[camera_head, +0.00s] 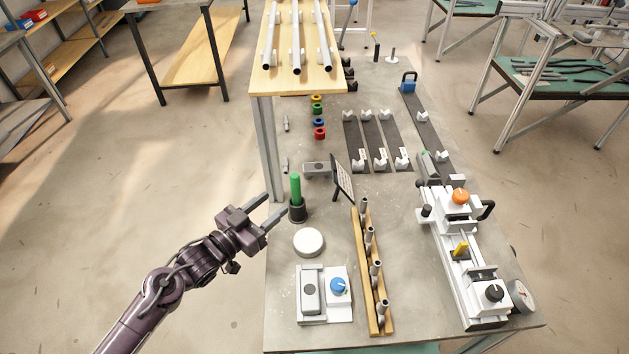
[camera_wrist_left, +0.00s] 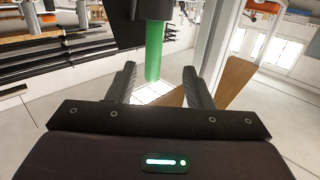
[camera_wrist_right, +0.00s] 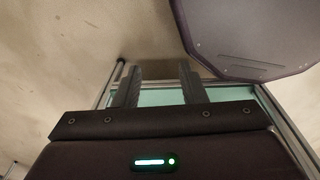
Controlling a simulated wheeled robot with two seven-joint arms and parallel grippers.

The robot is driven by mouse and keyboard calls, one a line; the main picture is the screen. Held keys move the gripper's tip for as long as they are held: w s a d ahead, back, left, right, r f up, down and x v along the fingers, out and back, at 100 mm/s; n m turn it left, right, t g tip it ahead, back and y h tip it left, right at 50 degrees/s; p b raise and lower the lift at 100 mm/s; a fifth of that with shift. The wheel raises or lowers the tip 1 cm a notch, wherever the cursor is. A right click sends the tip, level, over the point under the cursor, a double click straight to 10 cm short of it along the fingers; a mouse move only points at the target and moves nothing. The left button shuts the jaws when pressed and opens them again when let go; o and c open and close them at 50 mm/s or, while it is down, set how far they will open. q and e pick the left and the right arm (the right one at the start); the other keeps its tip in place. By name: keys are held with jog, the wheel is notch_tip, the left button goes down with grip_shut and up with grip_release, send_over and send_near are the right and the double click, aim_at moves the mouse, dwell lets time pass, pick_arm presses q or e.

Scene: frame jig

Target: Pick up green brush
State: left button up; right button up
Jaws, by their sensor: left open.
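The green brush (camera_head: 295,187) stands upright in a small black cup (camera_head: 297,213) near the left edge of the grey table. In the left wrist view the green brush (camera_wrist_left: 154,52) shows between the lines of the two fingers, with the black cup (camera_wrist_left: 154,9) above it in the picture. My left gripper (camera_head: 279,203) is open and empty, just left of the brush and cup, its fingers pointing at them. My right gripper (camera_wrist_right: 160,80) shows only in its own wrist view, open with nothing between its fingers.
A white round disc (camera_head: 309,242) lies in front of the cup. A wooden shelf's metal post (camera_head: 266,150) rises close behind my left gripper. A tilted dark panel (camera_head: 343,178) and a wooden rail with metal pegs (camera_head: 367,270) stand to the right.

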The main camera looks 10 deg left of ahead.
aim_at(291, 184)
pick_arm(q)
jog(key=shift+h, duration=0.3)
jog(key=w+d+r+p, duration=0.1)
jog(key=w, duration=0.1)
jog(key=w+d+r+p, duration=0.1)
jog(key=w+d, duration=0.1)
jog(key=w+d+p, duration=0.1)
jog(key=w+d, duration=0.1)
jog(key=shift+w+d+r+p, duration=0.15)
jog(key=shift+w+r+p, duration=0.15)
jog(key=shift+r, duration=0.1)
jog(key=shift+f, duration=0.1)
jog(key=shift+c, duration=0.3)
pick_arm(e)
jog(key=r, duration=0.1)
jog(key=a+r, duration=0.1)
jog(key=w+r, duration=0.1)
jog(key=r, duration=0.1)
jog(key=shift+a, duration=0.3)
pick_arm(q)
grip_shut()
pick_arm(e)
jog(key=shift+a+f, duration=0.1)
jog(key=shift+a, duration=0.8)
